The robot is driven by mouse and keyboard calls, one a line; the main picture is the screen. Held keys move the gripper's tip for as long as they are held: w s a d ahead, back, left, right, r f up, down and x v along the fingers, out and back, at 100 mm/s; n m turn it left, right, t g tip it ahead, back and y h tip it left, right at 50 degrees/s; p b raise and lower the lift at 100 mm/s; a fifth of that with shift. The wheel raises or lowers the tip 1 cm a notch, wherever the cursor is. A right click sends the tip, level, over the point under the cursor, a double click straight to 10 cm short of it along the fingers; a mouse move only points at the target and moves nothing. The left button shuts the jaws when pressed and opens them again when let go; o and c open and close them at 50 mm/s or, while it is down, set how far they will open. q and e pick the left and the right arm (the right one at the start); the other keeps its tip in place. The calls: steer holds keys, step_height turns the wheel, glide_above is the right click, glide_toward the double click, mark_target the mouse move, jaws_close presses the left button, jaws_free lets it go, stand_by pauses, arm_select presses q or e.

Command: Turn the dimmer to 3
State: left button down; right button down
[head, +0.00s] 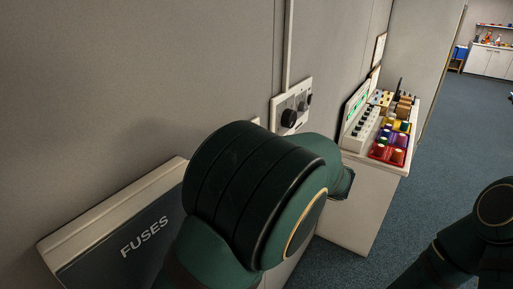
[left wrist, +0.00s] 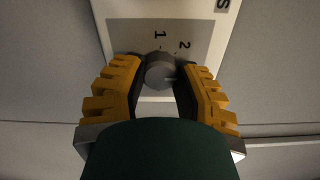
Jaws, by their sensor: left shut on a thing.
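The dimmer knob (left wrist: 160,71) is a round grey knob on a grey-faced white plate (left wrist: 220,38) in the left wrist view. The printed numbers 1 and 2 show above it; no 3 is in sight. My left gripper (left wrist: 160,78) has its yellow-and-black fingers on either side of the knob and is shut on it. I cannot make out a pointer mark on the knob. In the head view my left arm hides the gripper and the knob. My right arm shows at the lower right, with its gripper out of view.
A white wall panel (head: 297,99) with black knobs is beyond my left arm. A dark FUSES box (head: 120,230) is at the lower left. A white cabinet (head: 350,200) carries colored bins (head: 381,151). Blue carpet (head: 445,140) is open at the right.

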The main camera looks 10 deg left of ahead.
stand_by(0.4)
arm_select(q)
steer(key=c, duration=0.6)
jaws_free()
steer(key=v, duration=1.2)
